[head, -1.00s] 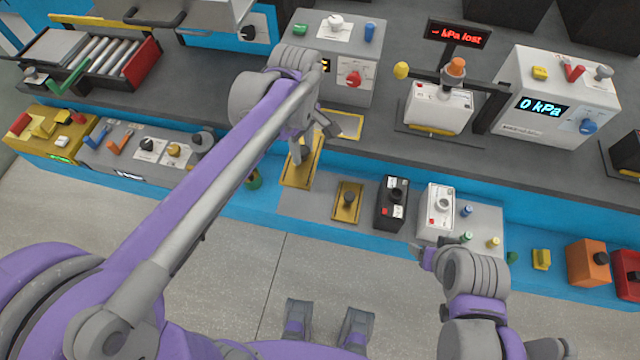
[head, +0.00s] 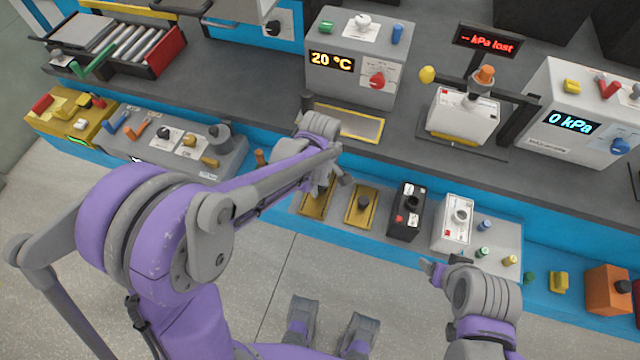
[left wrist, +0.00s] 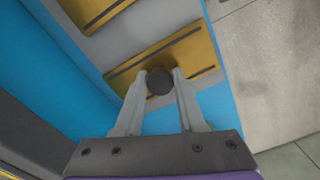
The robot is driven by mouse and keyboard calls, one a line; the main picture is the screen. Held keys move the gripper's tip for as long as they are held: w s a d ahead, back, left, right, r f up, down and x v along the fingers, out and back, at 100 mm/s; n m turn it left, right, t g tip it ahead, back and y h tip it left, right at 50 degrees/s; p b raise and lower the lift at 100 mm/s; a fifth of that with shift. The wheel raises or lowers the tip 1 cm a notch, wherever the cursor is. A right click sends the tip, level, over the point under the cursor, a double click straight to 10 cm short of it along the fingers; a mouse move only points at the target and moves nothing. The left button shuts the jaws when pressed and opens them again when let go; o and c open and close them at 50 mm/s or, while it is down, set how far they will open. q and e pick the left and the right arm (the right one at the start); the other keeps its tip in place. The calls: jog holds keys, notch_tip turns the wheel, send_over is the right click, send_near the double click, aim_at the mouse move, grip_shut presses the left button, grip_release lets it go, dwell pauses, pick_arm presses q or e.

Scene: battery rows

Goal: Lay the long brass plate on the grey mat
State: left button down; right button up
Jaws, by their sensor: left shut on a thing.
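The long brass plate (head: 315,206) lies level along the left side of the grey mat (head: 337,211). My left gripper (head: 324,181) is shut on the plate's dark round knob; in the left wrist view the two fingers (left wrist: 160,76) close around it. There the brass plate (left wrist: 196,52) shows dark slots, and its lower edge borders the blue shelf. I cannot tell whether it touches the mat (left wrist: 145,25). A shorter brass plate (head: 360,207) with a dark knob is beside it, to the right. My right gripper (head: 435,270) is at the front edge; its jaws are unclear.
A black box (head: 406,210) and a white box (head: 455,220) stand right of the plates. A yellow-edged frame (head: 348,122) lies on the dark bench behind. The 20 °C unit (head: 355,60) stands farther back. A grey control panel (head: 175,145) is to the left.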

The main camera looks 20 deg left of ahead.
pick_arm(q)
jog(key=shift+f, duration=0.15)
jog(key=c, duration=0.5)
grip_release()
jog(key=shift+r, duration=0.35)
notch_tip(320, 180, up, 11)
jog(key=p, duration=0.2)
jog(key=s+a+m+t, duration=0.2)
jog(key=s+m, duration=0.4)
jog(key=s, duration=0.1)
jog(key=s+a+f+m+t, duration=0.1)
jog(key=s+a+m+t, duration=0.2)
jog(key=s+m, duration=0.3)
jog(key=shift+s+f+m, duration=0.15)
jog(key=shift+s+m, duration=0.25)
jog(key=shift+s, duration=0.85)
